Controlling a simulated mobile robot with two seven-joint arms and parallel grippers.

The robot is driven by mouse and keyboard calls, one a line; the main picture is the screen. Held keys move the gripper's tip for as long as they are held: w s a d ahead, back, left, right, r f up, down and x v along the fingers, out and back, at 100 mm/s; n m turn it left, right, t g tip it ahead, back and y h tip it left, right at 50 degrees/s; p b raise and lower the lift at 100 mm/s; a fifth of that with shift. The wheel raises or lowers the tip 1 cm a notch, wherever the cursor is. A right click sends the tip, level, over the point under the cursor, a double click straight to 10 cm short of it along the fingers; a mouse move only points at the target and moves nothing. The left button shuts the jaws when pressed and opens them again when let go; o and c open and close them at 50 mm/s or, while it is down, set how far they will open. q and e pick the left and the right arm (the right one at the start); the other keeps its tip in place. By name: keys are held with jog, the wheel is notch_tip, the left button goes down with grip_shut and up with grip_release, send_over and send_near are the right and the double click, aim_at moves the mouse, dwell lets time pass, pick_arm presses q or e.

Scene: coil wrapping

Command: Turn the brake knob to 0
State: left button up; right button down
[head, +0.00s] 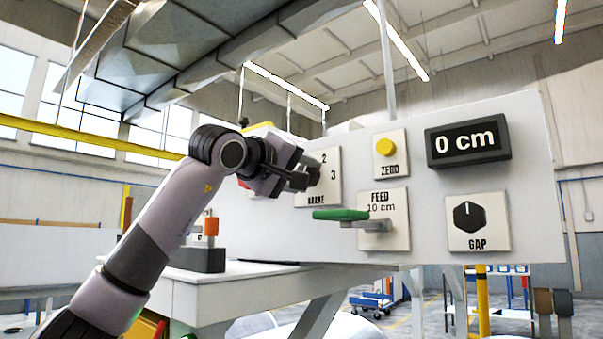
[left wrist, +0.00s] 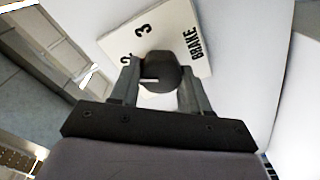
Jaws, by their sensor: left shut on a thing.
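The brake knob (left wrist: 160,72) is a dark round knob on a white plate marked BRAKE, with the numbers 2 and 3 showing. In the left wrist view my left gripper (left wrist: 158,85) has one finger on each side of the knob and is shut on it. A pale pointer line shows on the knob, partly between the fingers; I cannot tell exactly which number it points at. In the head view the left gripper (head: 305,176) reaches the brake plate (head: 331,188) from the left and covers much of it, including the 0 mark. My right gripper is not in view.
Right of the brake plate on the white panel (head: 445,188) are a yellow ZERO button (head: 385,147), a display (head: 467,142) reading 0 cm, a green-handled FEED lever (head: 341,214) and a black GAP knob (head: 469,216). The lever sticks out just below the brake plate.

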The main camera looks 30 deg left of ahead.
pick_arm(q)
jog(key=n, duration=0.7)
jog(key=n+h+p, duration=0.1)
jog(key=n, duration=0.7)
jog(key=n+p, duration=0.1)
jog(key=n, duration=0.6)
jog(key=shift+f+g, duration=0.3)
jog(key=shift+n, duration=0.4)
jog(key=o, duration=1.1)
jog(key=shift+c, duration=0.2)
jog(key=s+b, duration=0.2)
jog(key=s, duration=0.5)
jog(key=shift+a+r, duration=0.2)
jog(key=shift+a, duration=0.15)
